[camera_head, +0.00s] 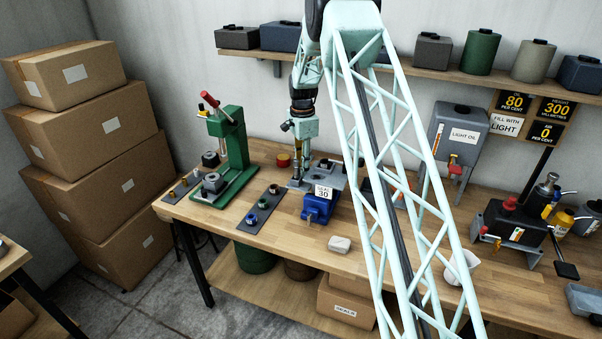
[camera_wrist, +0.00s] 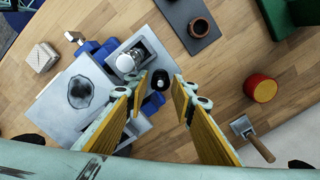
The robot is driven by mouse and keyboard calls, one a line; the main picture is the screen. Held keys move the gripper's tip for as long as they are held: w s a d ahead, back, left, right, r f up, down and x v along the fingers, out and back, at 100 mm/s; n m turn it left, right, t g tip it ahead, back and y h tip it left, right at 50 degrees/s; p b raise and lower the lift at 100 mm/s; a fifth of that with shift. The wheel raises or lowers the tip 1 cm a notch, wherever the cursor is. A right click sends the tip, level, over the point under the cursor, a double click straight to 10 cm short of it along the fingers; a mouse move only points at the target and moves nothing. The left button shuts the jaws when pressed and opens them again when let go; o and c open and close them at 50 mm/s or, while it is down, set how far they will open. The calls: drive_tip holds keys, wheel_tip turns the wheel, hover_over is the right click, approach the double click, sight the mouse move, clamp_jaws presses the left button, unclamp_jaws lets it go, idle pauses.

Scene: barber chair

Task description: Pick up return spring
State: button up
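I cannot pick out a return spring with certainty in either view. My gripper (camera_wrist: 160,88) is open, with its two yellow-padded fingers apart. Between and below them in the wrist view lie a small black round part (camera_wrist: 152,103) and a grey fixture with a silver round-topped part (camera_wrist: 128,62); no contact is clear. In the head view my gripper (camera_head: 297,172) points down at the blue-and-grey fixture (camera_head: 320,205), which has a tag reading 30. A dark strip (camera_head: 246,225) with several coloured rings lies to its left; the wrist view shows one brown ring (camera_wrist: 198,27) on it.
A green press (camera_head: 233,150) with a red handle stands left on the wooden bench. A red-and-yellow cylinder (camera_wrist: 262,88) and a wooden-handled tool (camera_wrist: 256,142) lie nearby. A pale block (camera_head: 340,244) sits near the front edge. A shelf (camera_head: 400,68) runs behind. My arm hides the bench's middle.

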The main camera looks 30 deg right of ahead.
drive_tip(key=shift+c, duration=0.3)
drive_tip(key=c, duration=0.4)
drive_tip(key=shift+r, duration=0.1)
wheel_tip(320, 180, up, 10)
drive_tip(key=shift+f, duration=0.1)
idle(0.6)
idle(0.6)
